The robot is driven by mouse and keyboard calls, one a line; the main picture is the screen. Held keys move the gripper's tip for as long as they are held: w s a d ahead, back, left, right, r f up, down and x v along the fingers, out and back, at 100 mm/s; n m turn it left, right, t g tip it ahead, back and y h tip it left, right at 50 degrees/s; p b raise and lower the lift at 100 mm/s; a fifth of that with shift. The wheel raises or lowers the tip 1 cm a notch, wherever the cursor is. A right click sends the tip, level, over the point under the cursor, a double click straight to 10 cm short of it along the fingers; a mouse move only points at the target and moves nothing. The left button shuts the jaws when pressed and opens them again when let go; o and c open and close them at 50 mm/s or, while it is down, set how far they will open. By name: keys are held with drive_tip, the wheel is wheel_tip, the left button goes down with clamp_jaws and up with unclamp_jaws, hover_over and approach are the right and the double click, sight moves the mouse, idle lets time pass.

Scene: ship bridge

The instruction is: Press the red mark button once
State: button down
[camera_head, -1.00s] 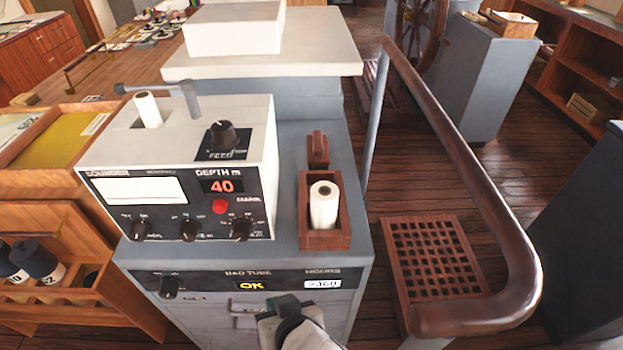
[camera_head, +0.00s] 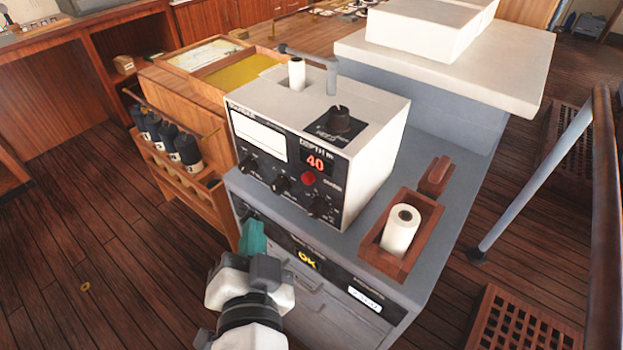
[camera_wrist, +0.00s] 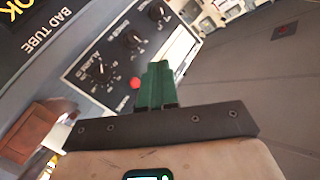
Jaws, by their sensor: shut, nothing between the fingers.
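The red mark button (camera_head: 309,180) is a small round button on the dark front panel of the white depth sounder (camera_head: 372,117), just below the red "40" readout. It also shows in the wrist view (camera_wrist: 135,83), just left of the green fingertips. My gripper (camera_head: 254,238) has green fingers, which are shut with nothing between them. In the head view it is in front of the grey cabinet, lower and to the left of the button, and no contact with the button shows. In the wrist view my gripper (camera_wrist: 156,82) covers part of the sounder's panel.
Dark knobs (camera_head: 281,183) line the panel near the button. A wooden holder (camera_head: 389,254) with a white paper roll (camera_head: 401,229) stands right of the sounder on the grey cabinet (camera_head: 437,193). A wooden rack with dark bottles (camera_head: 186,148) is at left.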

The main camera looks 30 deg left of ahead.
drive_tip(key=w+p, duration=0.1)
drive_tip(key=w, duration=0.7)
drive_tip(key=shift+w+d, duration=0.3)
drive_tip(key=shift+w, duration=0.1)
drive_tip(key=shift+w, duration=0.15)
idle(1.7)
drive_tip(key=shift+w, duration=0.25)
drive_tip(key=shift+w+d, duration=0.1)
drive_tip(key=shift+w, duration=0.45)
idle(0.7)
drive_tip(key=shift+s, duration=0.95)
drive_tip(key=shift+s+a+b, duration=0.15)
drive_tip(key=shift+s+b, duration=0.1)
drive_tip(key=shift+s, duration=1.05)
drive_tip(key=shift+s+a+b, duration=0.1)
drive_tip(key=shift+s+b, duration=0.1)
drive_tip(key=shift+s, duration=1.05)
